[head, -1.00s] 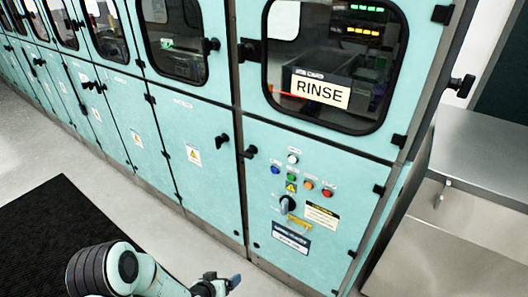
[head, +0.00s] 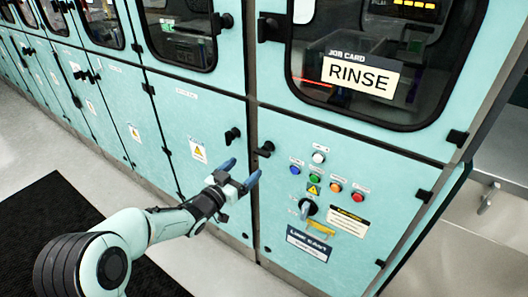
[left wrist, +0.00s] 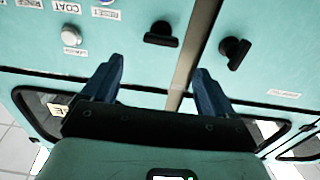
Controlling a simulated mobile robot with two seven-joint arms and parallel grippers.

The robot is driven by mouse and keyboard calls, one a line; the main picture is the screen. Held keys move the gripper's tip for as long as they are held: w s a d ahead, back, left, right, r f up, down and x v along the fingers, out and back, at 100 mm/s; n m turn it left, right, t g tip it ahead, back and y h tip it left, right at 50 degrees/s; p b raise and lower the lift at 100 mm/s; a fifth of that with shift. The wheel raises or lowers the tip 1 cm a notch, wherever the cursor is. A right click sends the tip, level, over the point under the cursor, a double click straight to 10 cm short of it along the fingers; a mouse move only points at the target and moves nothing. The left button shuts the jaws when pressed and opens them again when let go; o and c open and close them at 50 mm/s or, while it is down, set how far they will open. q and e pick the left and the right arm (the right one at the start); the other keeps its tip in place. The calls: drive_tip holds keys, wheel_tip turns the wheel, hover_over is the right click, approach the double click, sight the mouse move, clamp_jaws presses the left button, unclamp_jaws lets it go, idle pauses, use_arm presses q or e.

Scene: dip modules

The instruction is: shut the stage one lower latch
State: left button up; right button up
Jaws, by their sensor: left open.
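Two black lower latches sit on either side of the dark seam between two teal lower doors. The left latch (head: 233,135) also shows at the right in the left wrist view (left wrist: 235,52), its handle slanted. The right latch (head: 265,149) also shows in the left wrist view (left wrist: 160,35), its handle lying nearly level. I cannot tell which one is stage one. My left gripper (head: 242,172) is open and empty, just below the latches in the head view and apart from them. Its two blue fingers also show in the left wrist view (left wrist: 158,68). My right gripper is not in view.
The right door carries coloured buttons (head: 315,178) and a rotary switch (head: 307,209). A RINSE card (head: 361,75) shows behind the window above. A black mat (head: 45,225) lies on the floor at left. A metal counter stands at the far right.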

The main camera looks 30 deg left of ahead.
sight(260, 154)
use_arm(q)
drive_tip(key=w, duration=1)
drive_tip(key=shift+w+d+f, duration=0.1)
drive_tip(key=shift+w+d, duration=0.25)
drive_tip(key=shift+d, duration=0.05)
drive_tip(key=c, duration=1)
